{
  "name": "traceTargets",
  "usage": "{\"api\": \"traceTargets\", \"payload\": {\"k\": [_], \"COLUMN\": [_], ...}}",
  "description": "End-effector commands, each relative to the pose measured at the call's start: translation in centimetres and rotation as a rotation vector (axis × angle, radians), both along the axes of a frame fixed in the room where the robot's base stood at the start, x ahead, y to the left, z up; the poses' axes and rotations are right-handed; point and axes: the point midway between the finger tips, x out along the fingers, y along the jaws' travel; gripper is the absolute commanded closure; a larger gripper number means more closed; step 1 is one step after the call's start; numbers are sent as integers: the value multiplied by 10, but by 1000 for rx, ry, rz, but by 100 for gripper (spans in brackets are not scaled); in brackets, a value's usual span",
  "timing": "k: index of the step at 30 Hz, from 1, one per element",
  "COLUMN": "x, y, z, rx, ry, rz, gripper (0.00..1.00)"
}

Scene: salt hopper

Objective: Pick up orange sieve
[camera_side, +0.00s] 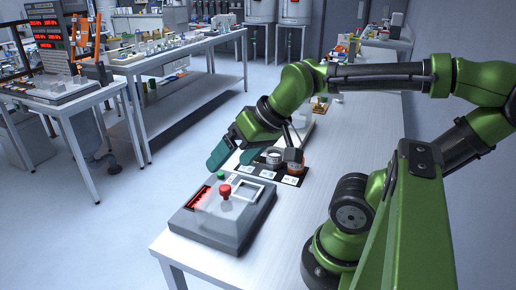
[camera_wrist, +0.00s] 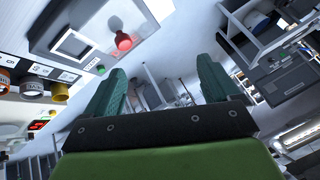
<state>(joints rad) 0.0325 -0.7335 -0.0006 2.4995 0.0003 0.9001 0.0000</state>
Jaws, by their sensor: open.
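My gripper (camera_side: 230,163) has two teal fingers spread apart with nothing between them. It hangs beyond the red-button box, at the table's far edge. In the wrist view, my gripper (camera_wrist: 160,68) is open and faces the floor and room. A small orange ring-shaped piece (camera_side: 294,168), which looks like the orange sieve, stands on a black mat with white labels (camera_side: 266,176), to the right of my gripper and apart from it. In the wrist view, several small rings, including an orange-red one (camera_wrist: 32,88) and a yellow one (camera_wrist: 60,92), show at the left; I cannot tell which is the sieve.
A grey box (camera_side: 222,218) with a red knob (camera_side: 225,191) stands at the table's near end. A grey ring (camera_side: 273,156) is beside the orange piece. The white table (camera_side: 300,208) is bare between the box and my base. Other cluttered tables stand farther off.

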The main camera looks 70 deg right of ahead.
Motion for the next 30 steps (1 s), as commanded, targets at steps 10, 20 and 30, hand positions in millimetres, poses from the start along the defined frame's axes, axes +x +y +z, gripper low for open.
{"api": "traceTargets", "payload": {"k": [10, 20, 30], "x": [38, -23, -29], "y": [-169, -350, -364], "z": [-27, -62, -53], "rx": [-72, -220, -315], "ry": [282, 567, 562], "rz": [-243, 132, 520], "gripper": [11, 11, 11]}}
